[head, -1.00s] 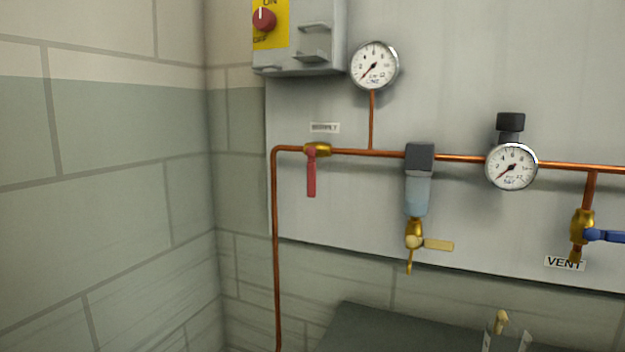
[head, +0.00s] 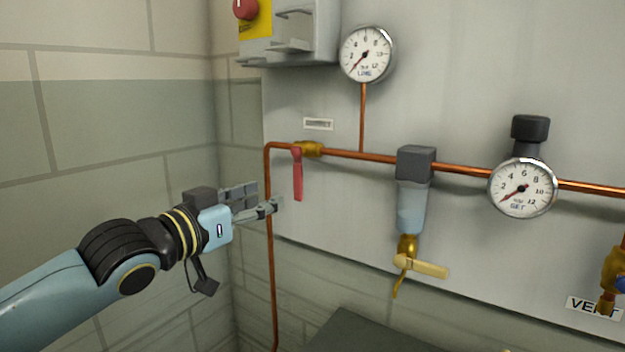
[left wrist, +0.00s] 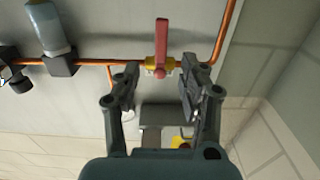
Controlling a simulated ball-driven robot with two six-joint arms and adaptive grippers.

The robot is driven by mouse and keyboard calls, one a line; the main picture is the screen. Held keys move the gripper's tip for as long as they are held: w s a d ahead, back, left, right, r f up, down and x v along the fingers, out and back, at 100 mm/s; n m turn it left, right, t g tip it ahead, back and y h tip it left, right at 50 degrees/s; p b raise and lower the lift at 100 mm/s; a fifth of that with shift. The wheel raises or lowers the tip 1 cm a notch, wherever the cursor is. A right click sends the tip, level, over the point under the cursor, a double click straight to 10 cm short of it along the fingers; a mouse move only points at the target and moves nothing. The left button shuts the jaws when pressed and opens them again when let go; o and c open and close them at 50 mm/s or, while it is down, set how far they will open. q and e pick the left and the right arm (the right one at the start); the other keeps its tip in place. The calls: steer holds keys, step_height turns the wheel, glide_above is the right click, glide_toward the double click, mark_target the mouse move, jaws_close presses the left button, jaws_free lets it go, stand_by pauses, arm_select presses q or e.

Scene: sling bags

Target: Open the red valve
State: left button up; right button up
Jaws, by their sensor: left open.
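The red valve handle (head: 298,175) hangs straight down from its brass body (head: 309,149) on the copper pipe in the head view. It also shows in the left wrist view (left wrist: 162,45), pointing to the top of the picture. My left gripper (head: 262,198) is open and empty, to the left of the handle and apart from it in the head view. In the left wrist view its fingers (left wrist: 158,84) stand apart, and the brass valve body lies between and beyond their tips. My right gripper is not in view.
Copper pipe (head: 270,250) runs down the left of the grey panel. A filter bowl (head: 412,207) with a yellow drain lever (head: 428,267), a line gauge (head: 366,54) and a set gauge (head: 523,188) are to the right. A switch box (head: 302,30) is above. A block wall (head: 110,130) stands at left.

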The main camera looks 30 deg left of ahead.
mark_target(297, 185)
arm_select(q)
steer(key=w, duration=0.3)
steer(key=w+b, duration=0.1)
steer(key=w, duration=0.2)
steer(key=w+d+b, duration=0.1)
steer(key=w, duration=0.2)
steer(key=shift+w+f, duration=0.1)
steer(key=shift+w, duration=0.15)
steer(key=shift+w+d, duration=0.15)
steer(key=shift+w, duration=0.35)
jaws_close()
